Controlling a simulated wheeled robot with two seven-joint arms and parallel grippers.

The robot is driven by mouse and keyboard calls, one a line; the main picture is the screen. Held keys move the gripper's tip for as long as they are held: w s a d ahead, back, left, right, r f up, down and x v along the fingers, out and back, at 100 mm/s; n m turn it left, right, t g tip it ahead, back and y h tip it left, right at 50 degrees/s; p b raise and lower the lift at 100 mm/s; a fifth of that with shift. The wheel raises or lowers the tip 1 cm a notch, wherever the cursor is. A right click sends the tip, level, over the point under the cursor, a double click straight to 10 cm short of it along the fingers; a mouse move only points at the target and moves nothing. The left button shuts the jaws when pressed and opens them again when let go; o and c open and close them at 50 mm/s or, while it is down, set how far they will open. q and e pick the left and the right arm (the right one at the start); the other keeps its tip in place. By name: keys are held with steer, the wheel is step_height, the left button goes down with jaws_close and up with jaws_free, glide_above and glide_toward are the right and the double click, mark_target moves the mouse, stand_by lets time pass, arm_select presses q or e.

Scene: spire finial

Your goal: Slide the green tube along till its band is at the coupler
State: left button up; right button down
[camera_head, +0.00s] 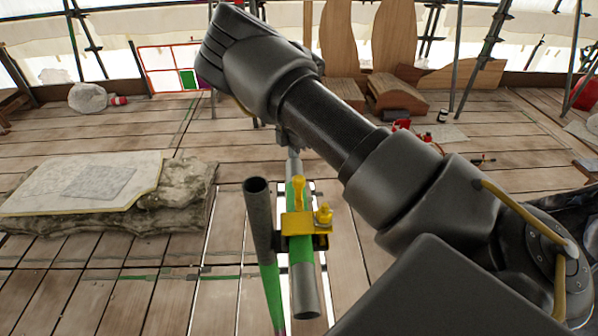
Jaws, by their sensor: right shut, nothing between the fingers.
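A tube with green stretches (301,252) and a grey near end runs away from me through a yellow coupler (297,224). Green shows on both sides of the coupler; I cannot make out a distinct band there. My right arm crosses above from the lower right. Its gripper (287,137) shows only in part behind the arm, near the far end of the coupler's tube, shut with nothing held. My left gripper is not in view.
A stone slab with a pale sheet (85,182) lies on the plank floor at left. Wooden panels (394,38) and red items (402,124) stand farther back. A red-framed panel (172,68) stands at the back left. My right arm hides much of the right side.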

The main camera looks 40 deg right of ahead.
steer(key=shift+s+a, duration=0.65)
steer(key=shift+s, duration=0.25)
steer(key=shift+w+d, duration=0.1)
steer(key=shift+w+d, duration=0.55)
steer(key=shift+w, duration=0.15)
step_height(320, 180, up, 8)
steer(key=p, duration=0.5)
steer(key=shift+p, duration=0.35)
stand_by(0.5)
